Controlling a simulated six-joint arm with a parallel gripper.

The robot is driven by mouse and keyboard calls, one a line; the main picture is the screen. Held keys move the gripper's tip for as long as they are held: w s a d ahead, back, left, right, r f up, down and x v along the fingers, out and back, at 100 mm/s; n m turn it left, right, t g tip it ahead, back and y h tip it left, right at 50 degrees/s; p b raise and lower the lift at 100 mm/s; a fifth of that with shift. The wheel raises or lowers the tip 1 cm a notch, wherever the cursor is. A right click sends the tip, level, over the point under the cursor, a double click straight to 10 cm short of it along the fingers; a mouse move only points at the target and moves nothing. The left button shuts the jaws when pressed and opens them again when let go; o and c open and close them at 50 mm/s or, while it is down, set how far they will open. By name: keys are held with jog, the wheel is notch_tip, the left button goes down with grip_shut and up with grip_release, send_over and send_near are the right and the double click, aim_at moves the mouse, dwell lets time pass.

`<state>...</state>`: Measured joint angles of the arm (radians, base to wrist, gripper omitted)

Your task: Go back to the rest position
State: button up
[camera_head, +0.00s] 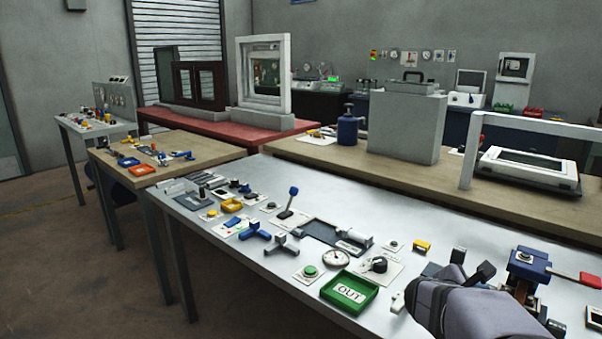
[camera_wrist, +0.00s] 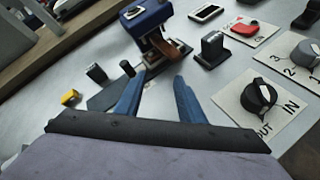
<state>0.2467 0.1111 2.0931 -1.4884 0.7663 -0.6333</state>
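My gripper (camera_wrist: 158,88) shows in the wrist view with two blue fingers standing apart. Nothing is held between them. It is over the metal bench, with a blue device (camera_wrist: 148,18) with a brown lever just beyond the fingertips. A black rotary knob (camera_wrist: 258,95) on a white plate marked IN and OUT lies to the right of the fingers. The fingertips cannot be made out there.
The metal bench (camera_head: 240,262) carries a green OUT tray (camera_head: 349,291), a round gauge (camera_head: 335,259), a blue-topped lever (camera_head: 291,198) and several small parts. A wooden table (camera_head: 440,185) with a grey box (camera_head: 406,125) stands behind. The space above the bench's left half is free.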

jog(key=s+a+m+g+p, duration=0.1)
jog(key=s+m, duration=0.2)
jog(key=s, duration=0.1)
jog(key=s+a+m+g+p, duration=0.1)
jog(key=s+m, duration=0.3)
jog(key=s+a+m+g+p, duration=0.1)
jog(key=s+a+m, duration=0.1)
jog(key=s+m, duration=0.2)
jog(key=shift+s+g+y+p, duration=0.3)
jog(key=shift+s+g+y, duration=0.1)
jog(key=s+a+f+m+g+y, duration=0.1)
jog(key=s+a+f+m, duration=0.15)
jog(key=s+m, duration=0.2)
jog(key=s+a+f+m+y+b, duration=0.15)
jog(key=a+f+y+b, duration=0.65)
jog(key=a+f, duration=1.1)
notch_tip(320, 180, up, 27)
jog(key=a+y+p, duration=0.1)
jog(key=a+p, duration=0.1)
jog(key=p, duration=2.5)
jog(key=shift+s+a+r+y, duration=0.15)
jog(key=shift+s+a+y, duration=0.15)
jog(key=shift+a, duration=0.1)
notch_tip(320, 180, down, 17)
jog(key=b, duration=1.6)
jog(key=shift+r, duration=0.2)
